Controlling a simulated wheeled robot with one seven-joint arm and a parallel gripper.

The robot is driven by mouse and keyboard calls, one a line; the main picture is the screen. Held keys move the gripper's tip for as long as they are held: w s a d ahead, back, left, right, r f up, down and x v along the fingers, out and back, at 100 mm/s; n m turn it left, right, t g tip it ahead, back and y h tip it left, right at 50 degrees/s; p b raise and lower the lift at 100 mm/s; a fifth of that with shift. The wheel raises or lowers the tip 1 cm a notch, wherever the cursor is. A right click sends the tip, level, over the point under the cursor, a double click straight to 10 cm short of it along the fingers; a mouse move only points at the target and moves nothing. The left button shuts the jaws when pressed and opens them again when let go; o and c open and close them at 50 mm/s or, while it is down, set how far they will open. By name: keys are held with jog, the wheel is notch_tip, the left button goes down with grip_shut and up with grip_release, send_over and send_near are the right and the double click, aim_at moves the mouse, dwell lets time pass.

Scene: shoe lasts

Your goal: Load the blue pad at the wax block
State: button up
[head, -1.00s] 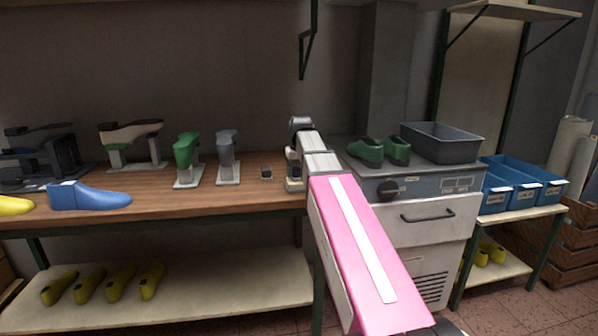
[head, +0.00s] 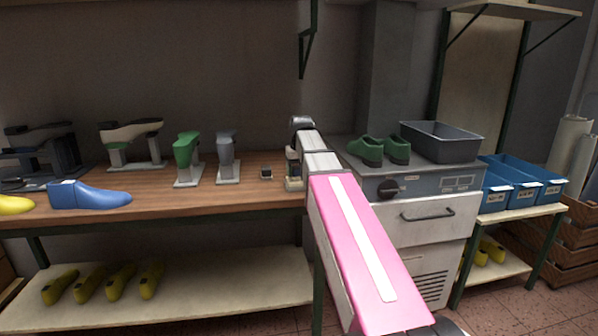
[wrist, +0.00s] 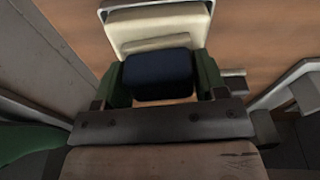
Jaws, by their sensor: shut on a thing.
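In the wrist view a dark blue pad (wrist: 157,75) sits between the green fingers of my gripper (wrist: 163,82), which is shut on it. A cream block, apparently the wax block (wrist: 160,27), lies just beyond the pad, and the pad overlaps its near edge. I cannot tell whether the two touch. In the head view my gripper (head: 293,172) is low over the right end of the wooden bench (head: 150,204). My own arm hides part of that spot, and the pad cannot be made out there.
A small dark block (head: 266,173) stands just left of my gripper. Grey (head: 226,155) and green (head: 187,158) stands are further left, with a blue last (head: 90,197) beyond.

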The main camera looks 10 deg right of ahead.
jog(key=shift+r, duration=3.5)
